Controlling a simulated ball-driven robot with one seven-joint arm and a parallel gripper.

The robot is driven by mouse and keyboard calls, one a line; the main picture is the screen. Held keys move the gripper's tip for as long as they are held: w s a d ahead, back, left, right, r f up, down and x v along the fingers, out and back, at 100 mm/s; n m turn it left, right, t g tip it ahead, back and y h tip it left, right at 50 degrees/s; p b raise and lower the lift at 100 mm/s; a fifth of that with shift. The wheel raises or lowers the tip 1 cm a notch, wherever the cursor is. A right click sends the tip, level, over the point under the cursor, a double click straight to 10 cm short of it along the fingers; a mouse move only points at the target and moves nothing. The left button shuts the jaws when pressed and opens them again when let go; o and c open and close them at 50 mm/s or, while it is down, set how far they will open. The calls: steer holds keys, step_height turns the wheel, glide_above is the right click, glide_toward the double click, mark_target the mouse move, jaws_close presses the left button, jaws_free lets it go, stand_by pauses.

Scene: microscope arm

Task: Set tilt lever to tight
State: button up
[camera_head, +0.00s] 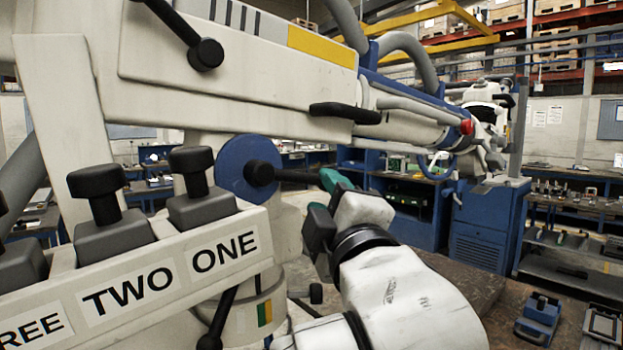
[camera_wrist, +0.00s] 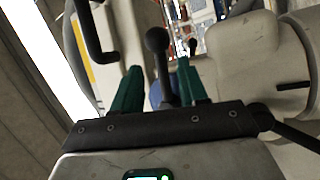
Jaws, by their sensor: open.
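A black lever (camera_head: 294,176) on a blue disc (camera_head: 233,165) sticks out to the right below the white microscope arm; no label marks it as the tilt lever. A round black hub (camera_head: 260,173) sits on the disc. My gripper (camera_head: 327,193) is at the lever's right end, its green fingers partly hidden by its own body. In the wrist view my gripper (camera_wrist: 159,66) is open, with one green finger on each side of a black ball-ended lever (camera_wrist: 161,60). Gaps show on both sides, so the fingers look apart from it.
Another black ball-ended lever (camera_head: 184,30) and a black handle (camera_head: 345,113) are on the arm above. A panel labelled ONE and TWO (camera_head: 175,275) with black knobs stands at the lower left. Blue benches (camera_head: 405,205) stand behind.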

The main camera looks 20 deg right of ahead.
mark_target(317, 183)
steer(key=x, duration=0.6)
steer(key=shift+w+f+p, duration=0.1)
steer(key=shift+p, duration=0.3)
jaws_close()
